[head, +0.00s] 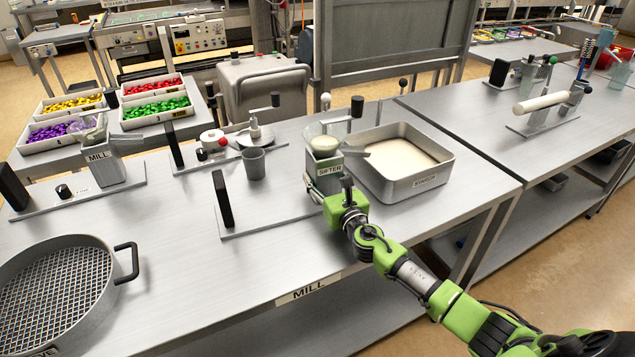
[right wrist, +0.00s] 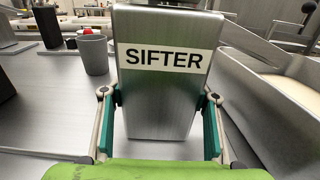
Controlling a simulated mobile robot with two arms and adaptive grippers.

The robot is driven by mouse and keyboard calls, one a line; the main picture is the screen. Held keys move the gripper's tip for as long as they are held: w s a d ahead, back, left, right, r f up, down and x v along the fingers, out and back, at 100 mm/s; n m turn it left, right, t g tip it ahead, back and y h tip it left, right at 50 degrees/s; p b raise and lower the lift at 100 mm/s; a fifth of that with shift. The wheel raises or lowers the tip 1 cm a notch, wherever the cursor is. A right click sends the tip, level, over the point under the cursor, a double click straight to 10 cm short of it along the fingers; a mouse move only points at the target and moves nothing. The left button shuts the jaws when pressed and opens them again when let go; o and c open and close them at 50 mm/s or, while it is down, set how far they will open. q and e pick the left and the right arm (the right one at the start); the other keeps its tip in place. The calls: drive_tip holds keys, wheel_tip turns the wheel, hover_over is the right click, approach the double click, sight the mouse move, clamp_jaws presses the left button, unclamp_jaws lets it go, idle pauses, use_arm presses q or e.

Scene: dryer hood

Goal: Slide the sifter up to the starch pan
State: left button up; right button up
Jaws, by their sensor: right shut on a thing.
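The sifter (head: 325,171) is a grey metal box labelled SIFTER, with a bowl of pale powder on top. It stands upright on a flat base plate with a black upright block (head: 222,199) at its left end. My right gripper (head: 330,191) is shut on the sifter's lower body. In the right wrist view its fingers press both sides of the sifter (right wrist: 163,92), and the pan wall (right wrist: 262,95) shows at right. My left gripper is not in view.
A grey cup (head: 253,164) stands left of the sifter. A mill (head: 104,164) and a round sieve (head: 60,300) are at the left. Bins of coloured pieces (head: 155,112) stand behind. Bare tabletop lies in front of the sifter's plate.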

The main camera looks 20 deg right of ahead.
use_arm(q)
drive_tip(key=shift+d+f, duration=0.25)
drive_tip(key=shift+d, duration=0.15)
use_arm(e)
drive_tip(key=shift+d, duration=1.25)
drive_tip(key=o, duration=2)
drive_tip(key=shift+o, duration=0.2)
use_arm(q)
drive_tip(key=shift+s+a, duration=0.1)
use_arm(e)
drive_tip(key=shift+s, duration=0.15)
drive_tip(key=s, duration=1.1)
drive_tip(key=shift+s+a, duration=0.35)
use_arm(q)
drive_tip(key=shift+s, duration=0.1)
use_arm(e)
drive_tip(key=shift+f, duration=0.1)
